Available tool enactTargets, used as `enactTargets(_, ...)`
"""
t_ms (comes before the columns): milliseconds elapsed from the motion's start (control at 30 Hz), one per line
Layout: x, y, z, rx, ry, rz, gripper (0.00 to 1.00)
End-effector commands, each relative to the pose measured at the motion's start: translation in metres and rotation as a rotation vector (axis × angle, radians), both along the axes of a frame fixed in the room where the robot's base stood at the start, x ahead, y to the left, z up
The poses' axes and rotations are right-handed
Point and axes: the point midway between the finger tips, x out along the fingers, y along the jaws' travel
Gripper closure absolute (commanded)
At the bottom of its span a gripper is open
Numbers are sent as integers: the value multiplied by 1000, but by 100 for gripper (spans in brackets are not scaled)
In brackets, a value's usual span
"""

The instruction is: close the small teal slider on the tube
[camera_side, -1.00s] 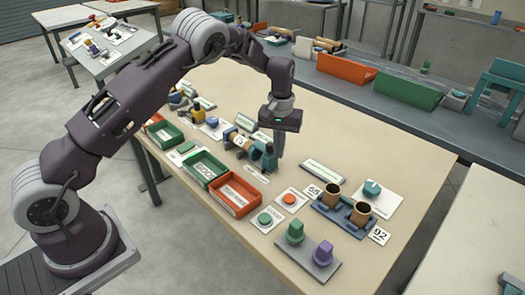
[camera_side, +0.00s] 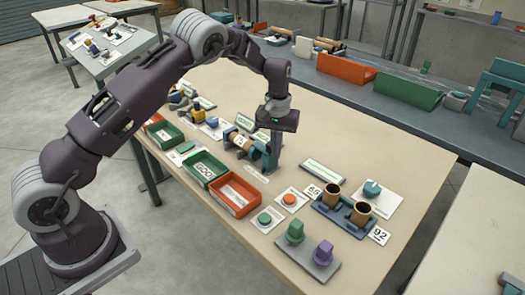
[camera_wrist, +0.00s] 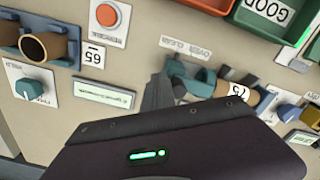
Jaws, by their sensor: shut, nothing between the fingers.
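The tan tube (camera_side: 241,141) lies in its holder near the middle of the table, with a white number label around it. It also shows in the wrist view (camera_wrist: 262,101). Teal parts (camera_side: 268,158) sit at the tube's right end; in the wrist view they are left of the tube (camera_wrist: 178,70). I cannot clearly pick out the small slider among them. My gripper (camera_side: 276,150) points down, shut and empty, right beside these teal parts. Its fingertips (camera_wrist: 160,88) show close to them in the wrist view; whether they touch, I cannot tell.
Green (camera_side: 205,168) and orange (camera_side: 236,194) bins stand in front of the tube. To the right are a red button (camera_side: 289,199), a blue holder with two brown cups (camera_side: 333,194) and a teal dial (camera_side: 372,188). The table's back right is clear.

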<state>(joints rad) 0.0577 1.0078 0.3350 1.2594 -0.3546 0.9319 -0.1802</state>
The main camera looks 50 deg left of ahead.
Motion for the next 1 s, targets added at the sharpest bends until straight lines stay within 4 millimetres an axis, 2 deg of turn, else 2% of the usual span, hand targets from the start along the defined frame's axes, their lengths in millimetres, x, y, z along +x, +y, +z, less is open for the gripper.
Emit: enactTargets(1000,0,21,0,1,0,1,100)
